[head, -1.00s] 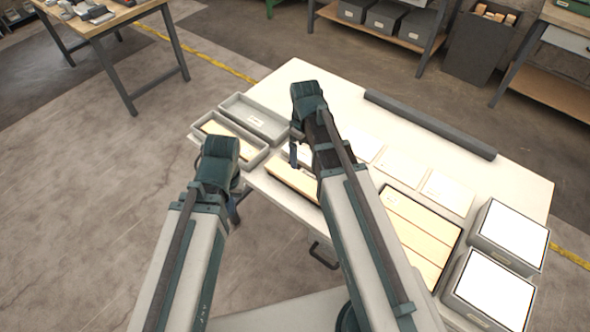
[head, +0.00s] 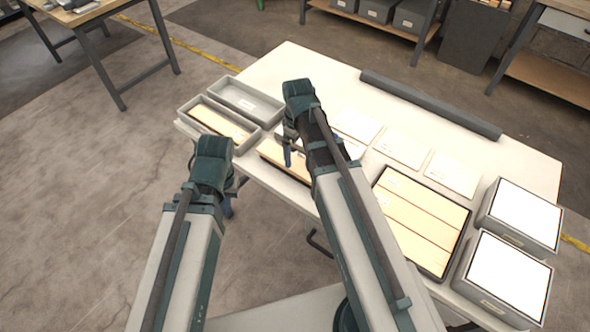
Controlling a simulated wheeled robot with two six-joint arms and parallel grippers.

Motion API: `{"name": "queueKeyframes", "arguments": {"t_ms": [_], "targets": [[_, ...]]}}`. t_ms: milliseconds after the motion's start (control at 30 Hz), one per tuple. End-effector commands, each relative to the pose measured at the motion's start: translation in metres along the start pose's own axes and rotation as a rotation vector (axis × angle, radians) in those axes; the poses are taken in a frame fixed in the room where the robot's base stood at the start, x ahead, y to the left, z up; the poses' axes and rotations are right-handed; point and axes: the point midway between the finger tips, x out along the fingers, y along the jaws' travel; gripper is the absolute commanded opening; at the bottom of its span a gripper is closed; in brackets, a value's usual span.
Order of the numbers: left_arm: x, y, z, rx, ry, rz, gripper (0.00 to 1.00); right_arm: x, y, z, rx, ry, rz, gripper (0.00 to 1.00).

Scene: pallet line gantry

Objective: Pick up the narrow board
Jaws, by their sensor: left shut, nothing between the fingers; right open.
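A pale wooden board (head: 218,121) lies in the front grey tray at the table's left end. Another pale board (head: 272,150) lies at the near table edge, partly hidden by my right gripper and arm. Wider pale boards (head: 428,203) lie side by side in a dark tray at the right. I cannot tell for sure which is the narrow board. My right gripper (head: 288,157) is open, pointing down over or beside the near-edge board, with nothing visibly held. My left gripper (head: 229,206) is shut and empty, off the table's near left edge; its fingers are mostly hidden.
An empty grey tray (head: 246,101) stands behind the front tray (head: 181,119). White sheets (head: 403,147) lie mid-table, with a dark bar (head: 430,105) along the far edge. Two grey boxes with white tops (head: 505,276) stand at the right end. The table's back left is clear.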

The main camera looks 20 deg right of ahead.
Motion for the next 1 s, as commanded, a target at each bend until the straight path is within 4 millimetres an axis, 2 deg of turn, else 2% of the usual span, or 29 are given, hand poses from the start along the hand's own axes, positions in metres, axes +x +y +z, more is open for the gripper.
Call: {"name": "queueKeyframes", "arguments": {"t_ms": [267, 633, 933, 1000], "targets": [[0.009, 0.001, -0.001, 0.0, 0.0, 0.0, 0.0, 0.009, 0.0, -0.002, 0.0, 0.0, 0.0, 1.0], [0.051, 0.005, -0.003, 0.0, 0.0, 0.0, 0.0, 0.051, -0.002, -0.007, 0.0, 0.0, 0.0, 1.0], [0.051, 0.005, -0.003, 0.0, 0.0, 0.0, 0.0, 0.051, -0.002, -0.007, 0.0, 0.0, 0.0, 1.0], [0.051, 0.005, -0.003, 0.0, 0.0, 0.0, 0.0, 0.051, -0.002, -0.007, 0.0, 0.0, 0.0, 0.89]]}}
